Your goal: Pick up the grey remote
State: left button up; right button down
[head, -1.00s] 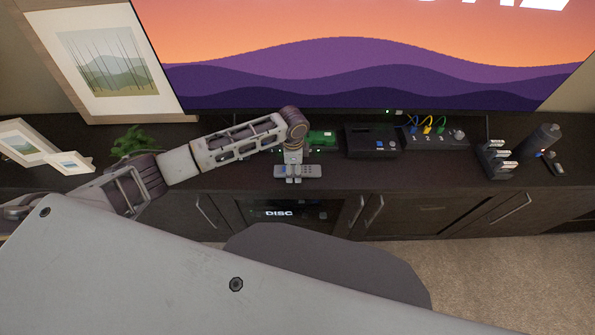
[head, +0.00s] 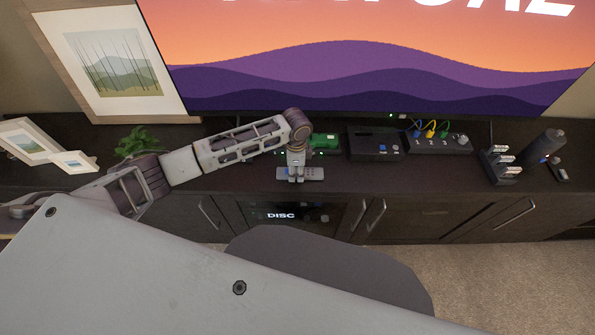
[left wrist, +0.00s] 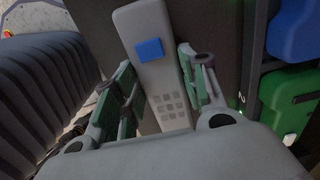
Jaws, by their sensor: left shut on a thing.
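The grey remote (head: 315,174) lies level along the front edge of the dark TV cabinet in the head view. My left gripper (head: 296,177) comes down from above and is shut across the middle of the remote. In the left wrist view the remote (left wrist: 151,22) shows its blue button and small grey keys. The fingers of my left gripper (left wrist: 160,80) stand on either side of it. I cannot tell whether the remote is clear of the cabinet top. My right gripper is not in view.
On the cabinet (head: 420,177), a green box (head: 324,141) stands just behind the gripper, with a black box (head: 373,143) and a cabled switch box (head: 440,143) to its right. A plant (head: 138,142) and picture frames are at left. The TV (head: 380,75) stands behind.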

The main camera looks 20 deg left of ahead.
aim_at(296, 172)
pick_arm(q)
jog(key=shift+r, duration=0.65)
notch_tip(296, 172, up, 7)
jog(key=shift+f+p, duration=0.1)
jog(key=shift+p, duration=0.25)
jog(key=shift+r, duration=0.85)
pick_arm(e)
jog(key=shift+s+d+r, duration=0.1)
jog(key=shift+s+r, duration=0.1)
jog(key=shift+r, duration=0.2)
